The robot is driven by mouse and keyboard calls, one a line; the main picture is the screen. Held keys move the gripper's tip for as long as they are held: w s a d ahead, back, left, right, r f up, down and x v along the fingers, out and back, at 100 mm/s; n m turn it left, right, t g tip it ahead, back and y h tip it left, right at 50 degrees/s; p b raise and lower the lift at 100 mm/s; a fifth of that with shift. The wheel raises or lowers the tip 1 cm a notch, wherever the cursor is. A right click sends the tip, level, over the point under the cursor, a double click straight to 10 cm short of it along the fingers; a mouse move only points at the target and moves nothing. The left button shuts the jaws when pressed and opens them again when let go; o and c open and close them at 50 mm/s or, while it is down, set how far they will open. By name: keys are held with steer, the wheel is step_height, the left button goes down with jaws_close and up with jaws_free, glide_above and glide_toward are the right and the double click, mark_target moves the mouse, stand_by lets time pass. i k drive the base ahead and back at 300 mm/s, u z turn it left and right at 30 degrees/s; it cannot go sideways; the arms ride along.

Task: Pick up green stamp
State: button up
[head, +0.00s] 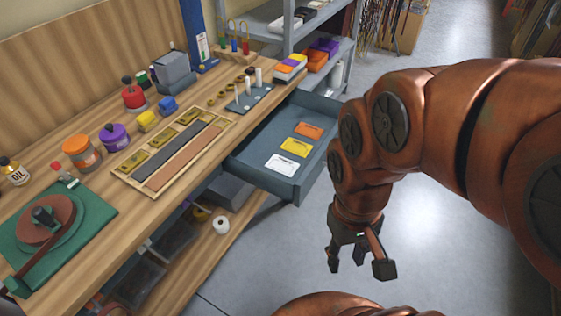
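A small dark green item (142,78), possibly the green stamp, stands at the back of the wooden workbench, behind a red item with a black knob (133,96). It is small and partly hidden, so I cannot tell its exact shape. My gripper (359,266) hangs over the grey floor at the right, pointing down with its fingers spread. It is open and empty, well apart from the bench and the green item.
An open blue-grey drawer (245,165) with orange, yellow and white cards juts out between bench and gripper. A purple-topped jar (114,137), an orange jar (81,152), a yellow item (147,121) and a grey box (174,70) crowd the bench. Floor around my gripper is clear.

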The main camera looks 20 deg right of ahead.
mark_target(141, 77)
steer(key=u, duration=0.1)
steer(key=i, duration=0.9)
steer(key=u, duration=0.65)
